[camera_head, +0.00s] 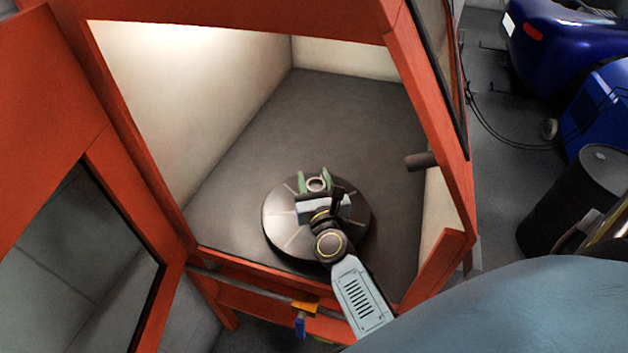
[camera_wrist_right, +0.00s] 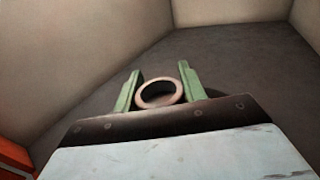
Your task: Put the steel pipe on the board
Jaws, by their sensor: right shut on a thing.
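The steel pipe (camera_head: 316,177) shows as a short ring, seen end-on, between the green fingers of my right gripper (camera_head: 316,184). The wrist view shows the same pipe end (camera_wrist_right: 178,95) with the right gripper's fingers (camera_wrist_right: 159,91) on either side of it. My right gripper is shut on the pipe, above a dark round disc (camera_head: 284,238) inside the orange cabinet. The pipe's lower part is hidden, so I cannot tell whether it touches the disc. I cannot make out a separate board. My left gripper is not in view.
The orange cabinet frame (camera_head: 440,150) surrounds the opening, and its windowed door (camera_head: 60,110) stands at the left. Grey floor (camera_head: 340,110) inside is clear behind the disc. A dark drum (camera_head: 570,200) and blue machines (camera_head: 560,50) stand outside at the right.

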